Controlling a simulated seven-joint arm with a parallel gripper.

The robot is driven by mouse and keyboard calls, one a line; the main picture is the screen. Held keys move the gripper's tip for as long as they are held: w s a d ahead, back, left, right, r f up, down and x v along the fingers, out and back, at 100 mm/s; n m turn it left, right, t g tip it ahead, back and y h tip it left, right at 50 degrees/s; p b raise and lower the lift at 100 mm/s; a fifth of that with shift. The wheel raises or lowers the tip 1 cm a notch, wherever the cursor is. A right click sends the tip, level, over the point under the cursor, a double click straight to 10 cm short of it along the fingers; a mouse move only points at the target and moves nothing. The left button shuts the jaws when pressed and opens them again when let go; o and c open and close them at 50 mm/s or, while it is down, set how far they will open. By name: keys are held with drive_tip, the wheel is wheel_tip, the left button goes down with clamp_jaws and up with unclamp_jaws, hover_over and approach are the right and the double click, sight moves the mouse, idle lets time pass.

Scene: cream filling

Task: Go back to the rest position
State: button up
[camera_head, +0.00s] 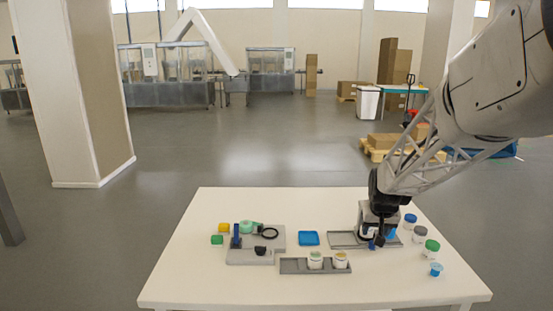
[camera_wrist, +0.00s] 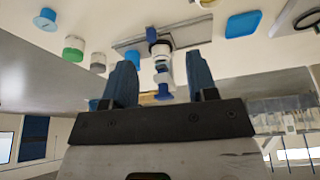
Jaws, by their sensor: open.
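My gripper (camera_head: 378,243) is over the right part of the white table (camera_head: 210,285), low near the grey rear tray (camera_head: 342,240). In the wrist view its two dark blue fingers stand wide apart (camera_wrist: 161,85). A white and blue object (camera_wrist: 163,65) shows in the gap between them, apart from both fingers. The rear tray also shows in the wrist view (camera_wrist: 190,30), beyond the fingers. In the head view the gripper hides part of this tray and what stands there.
Jars with blue (camera_head: 410,218), grey (camera_head: 420,231) and green lids (camera_head: 432,244) and a small blue cup (camera_head: 436,269) line the right side. The front tray (camera_head: 293,266) holds two jars. A blue square (camera_head: 309,238) and a grey board (camera_head: 245,257) with tools lie left.

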drive_tip(key=s+a+r, duration=0.2)
drive_tip(key=s+a, duration=0.1)
drive_tip(key=s, duration=0.9)
drive_tip(key=s+a+r+n+g, duration=0.1)
drive_tip(key=s+a+r, duration=0.2)
drive_tip(key=s, duration=1)
drive_tip(key=s+a+r, duration=0.2)
drive_tip(key=s+a, duration=0.2)
drive_tip(key=s, duration=0.8)
drive_tip(key=shift+s+a+r+n, duration=0.2)
drive_tip(key=shift+a+r+n, duration=0.05)
drive_tip(key=shift+a+n, duration=0.05)
drive_tip(key=shift+c, duration=0.3)
